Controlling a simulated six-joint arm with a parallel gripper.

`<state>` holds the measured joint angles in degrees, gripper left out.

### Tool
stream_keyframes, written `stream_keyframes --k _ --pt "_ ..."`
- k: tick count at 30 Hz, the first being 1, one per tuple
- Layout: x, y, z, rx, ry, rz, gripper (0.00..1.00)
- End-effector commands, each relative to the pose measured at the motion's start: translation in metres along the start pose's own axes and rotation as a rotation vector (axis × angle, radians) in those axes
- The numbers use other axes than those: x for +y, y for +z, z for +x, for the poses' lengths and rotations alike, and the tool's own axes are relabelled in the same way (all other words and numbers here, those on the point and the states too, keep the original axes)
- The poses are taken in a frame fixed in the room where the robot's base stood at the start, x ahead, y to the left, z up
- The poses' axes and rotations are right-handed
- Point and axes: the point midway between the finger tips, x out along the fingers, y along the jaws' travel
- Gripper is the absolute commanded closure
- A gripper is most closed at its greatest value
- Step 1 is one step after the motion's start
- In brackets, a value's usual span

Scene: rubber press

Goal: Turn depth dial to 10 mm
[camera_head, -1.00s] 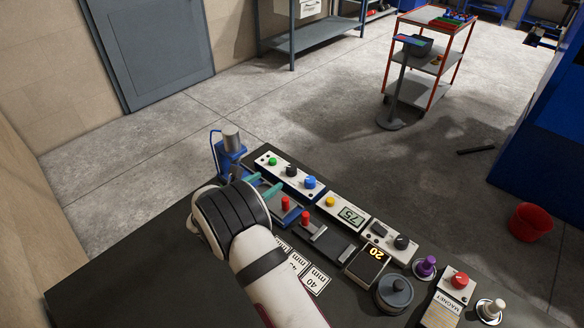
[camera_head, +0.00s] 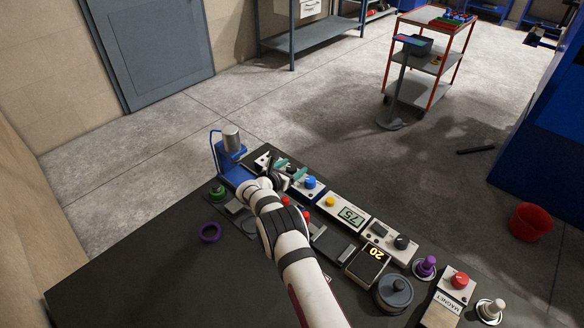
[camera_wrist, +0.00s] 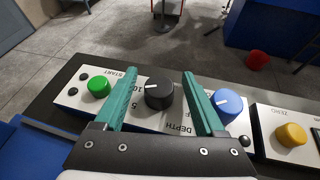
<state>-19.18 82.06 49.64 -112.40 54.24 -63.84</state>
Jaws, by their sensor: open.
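The black depth dial (camera_wrist: 159,96) sits on the white control panel (camera_wrist: 72,95). The panel also shows in the head view (camera_head: 318,196). In the wrist view the dial's white mark points left, toward the printed scale where 10 and 5 are readable. DEPTH is printed below it. My gripper (camera_wrist: 160,76) is open, with one teal finger to the left of the dial and the other to its right. There is a visible gap on each side. In the head view my gripper (camera_head: 290,168) is over the panel, and the dial is hard to make out.
A green start button (camera_wrist: 98,86) is just left of the left finger. A blue knob (camera_wrist: 227,103) is close beside the right finger. A yellow knob (camera_wrist: 291,134) is farther right. The blue press (camera_head: 229,155) stands at the panel's left end.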

Motion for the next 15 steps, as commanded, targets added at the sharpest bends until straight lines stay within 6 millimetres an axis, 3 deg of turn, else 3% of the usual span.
stream_keyframes --k 3,15 --pt "0.0000 0.0000 -0.0002 0.000 0.000 0.000 0.28" --pt "0.0000 0.0001 -0.0005 0.000 0.000 0.001 1.00"
